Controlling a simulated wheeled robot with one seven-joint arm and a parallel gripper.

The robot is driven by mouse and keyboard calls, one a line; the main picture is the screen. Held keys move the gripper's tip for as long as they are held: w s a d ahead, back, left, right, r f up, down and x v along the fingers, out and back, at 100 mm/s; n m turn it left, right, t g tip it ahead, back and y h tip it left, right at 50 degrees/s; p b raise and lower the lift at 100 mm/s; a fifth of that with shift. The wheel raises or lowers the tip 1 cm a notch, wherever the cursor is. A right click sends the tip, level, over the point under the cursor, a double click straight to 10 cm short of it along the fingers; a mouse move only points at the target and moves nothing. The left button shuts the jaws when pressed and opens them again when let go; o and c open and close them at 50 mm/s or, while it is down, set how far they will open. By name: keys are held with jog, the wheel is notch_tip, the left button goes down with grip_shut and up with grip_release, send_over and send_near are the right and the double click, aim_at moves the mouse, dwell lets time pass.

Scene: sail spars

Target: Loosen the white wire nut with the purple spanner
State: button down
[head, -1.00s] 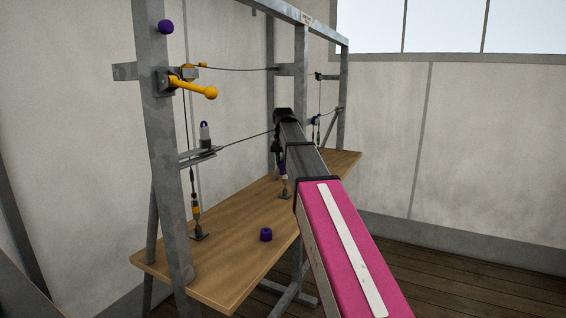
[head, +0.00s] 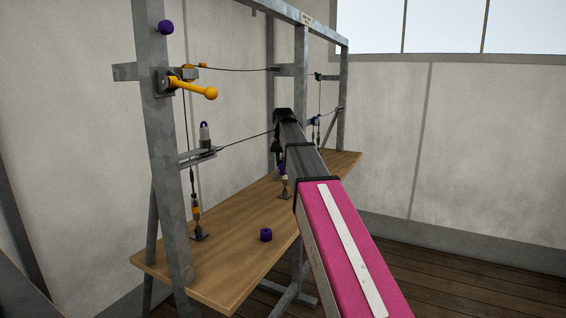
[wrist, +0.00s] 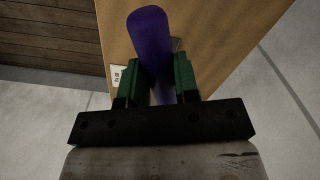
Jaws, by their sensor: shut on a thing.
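In the wrist view my gripper (wrist: 158,82) has green fingers closed on a purple handle (wrist: 150,35), which looks like that of the purple spanner. The handle rises beyond the fingertips and its lower part runs down between them. The spanner's working end is not visible. In the head view my arm reaches toward the rack and hides my gripper. A wire fitting with purple and pale parts (head: 283,172) stands just left of my arm, partly hidden by it. I cannot make out the white wire nut clearly, nor whether the spanner touches it.
A wooden bench (head: 220,285) runs through a grey metal frame (head: 160,130). A purple ring-like piece (head: 266,235) lies on the bench. An orange lever (head: 195,88) and a purple ball (head: 166,27) are on the near post. Wires cross the frame. The floor at right is clear.

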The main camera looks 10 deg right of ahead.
jog(key=shift+f, duration=0.9)
dwell(0.3)
jog(key=d+r+n, duration=0.1)
jog(key=d+n, duration=0.5)
jog(key=shift+r, duration=0.4)
dwell(0.4)
dwell(0.4)
jog(key=s+d, duration=0.2)
jog(key=s, duration=0.6)
jog(key=shift+s+d, duration=0.15)
jog(key=shift+d, duration=0.2)
dwell(0.3)
